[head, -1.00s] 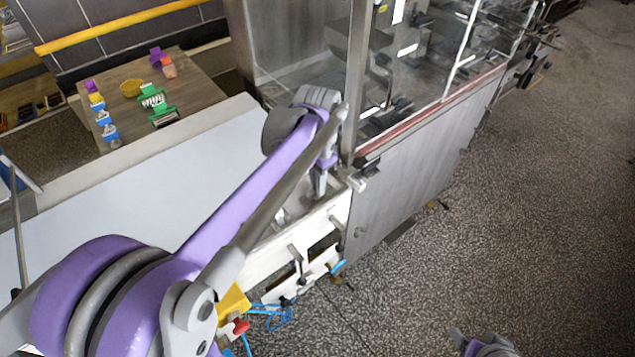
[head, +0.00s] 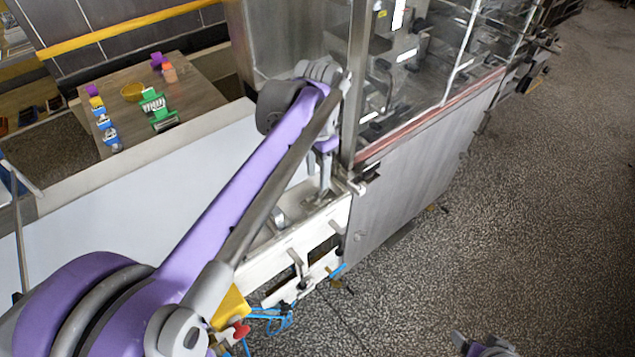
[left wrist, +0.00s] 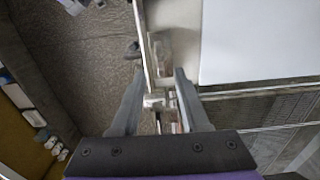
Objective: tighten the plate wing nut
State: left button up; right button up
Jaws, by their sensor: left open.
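My left gripper (head: 325,190) points down over the machine's end frame, beside the glass enclosure's corner post. In the left wrist view its two fingers (left wrist: 158,85) are apart. A small pale metal fitting (left wrist: 154,101) shows between them; it may be the plate wing nut, but its wings cannot be made out. I cannot tell whether either finger touches it. A small metal fitting (head: 356,183) also shows right of the gripper in the head view. A grey part of my right arm's end (head: 482,346) shows at the bottom edge; its jaws are unclear.
A white belt (head: 110,220) runs left of the frame. The glass-sided enclosure (head: 415,80) stands close behind the gripper. A wooden table (head: 190,95) with colored items is at the back left. Blue tubing (head: 272,320) hangs in front. Speckled floor at right is clear.

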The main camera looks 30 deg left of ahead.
aim_at(318, 192)
pick_arm(q)
notch_tip(318, 192, up, 5)
jog(key=shift+f, duration=0.1)
dwell(0.6)
